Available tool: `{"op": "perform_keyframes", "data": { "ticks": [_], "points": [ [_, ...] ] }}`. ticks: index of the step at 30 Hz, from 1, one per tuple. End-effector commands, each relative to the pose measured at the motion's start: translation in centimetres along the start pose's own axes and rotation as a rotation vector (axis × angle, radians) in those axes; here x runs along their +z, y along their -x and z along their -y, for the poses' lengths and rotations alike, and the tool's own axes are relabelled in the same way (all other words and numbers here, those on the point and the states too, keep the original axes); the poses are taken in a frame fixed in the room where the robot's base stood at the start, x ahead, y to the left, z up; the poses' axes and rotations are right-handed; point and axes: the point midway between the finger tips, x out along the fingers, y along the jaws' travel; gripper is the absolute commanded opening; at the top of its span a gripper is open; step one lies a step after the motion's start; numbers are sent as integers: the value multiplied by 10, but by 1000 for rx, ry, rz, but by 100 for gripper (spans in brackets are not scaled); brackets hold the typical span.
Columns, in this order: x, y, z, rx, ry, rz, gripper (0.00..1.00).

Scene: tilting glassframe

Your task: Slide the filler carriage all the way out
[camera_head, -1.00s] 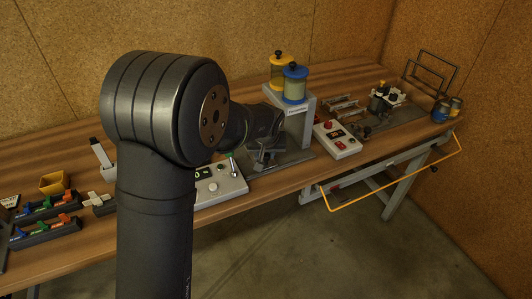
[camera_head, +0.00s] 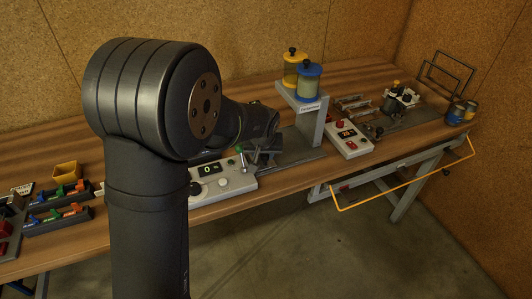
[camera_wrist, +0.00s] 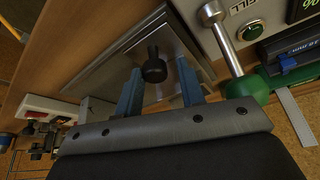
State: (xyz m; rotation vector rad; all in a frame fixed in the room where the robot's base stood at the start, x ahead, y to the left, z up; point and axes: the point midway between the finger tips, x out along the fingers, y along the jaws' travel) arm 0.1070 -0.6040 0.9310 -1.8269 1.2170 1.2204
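In the wrist view a black knob (camera_wrist: 153,68) stands on a metal plate (camera_wrist: 106,72), presumably the carriage's handle. My gripper (camera_wrist: 160,80) is open, its two blue-grey fingers on either side of the knob, with visible gaps. In the head view my gripper (camera_head: 262,152) is low over the plate, left of the stand, and my arm partly hides this area.
A control box with a display and lever (camera_head: 225,178) is close to my gripper; its lever (camera_wrist: 222,40) shows near the right finger. Another control box with red buttons (camera_head: 347,138) stands right of the filler. A yellow rail (camera_head: 400,187) runs along the bench front.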

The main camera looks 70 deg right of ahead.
Motion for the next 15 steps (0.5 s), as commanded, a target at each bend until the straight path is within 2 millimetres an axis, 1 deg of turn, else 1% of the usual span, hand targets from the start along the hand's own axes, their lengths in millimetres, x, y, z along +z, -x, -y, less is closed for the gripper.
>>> {"op": "perform_keyframes", "data": {
  "ticks": [2, 11, 14, 15],
  "points": [
    [0, 0, 0, 0, 1, 1, 46],
    [0, 1, -1, 2, 0, -1, 46],
    [-1, 8, -2, 3, 0, -2, 46],
    [-1, 13, -2, 3, 1, -3, 46]
  ]
}}
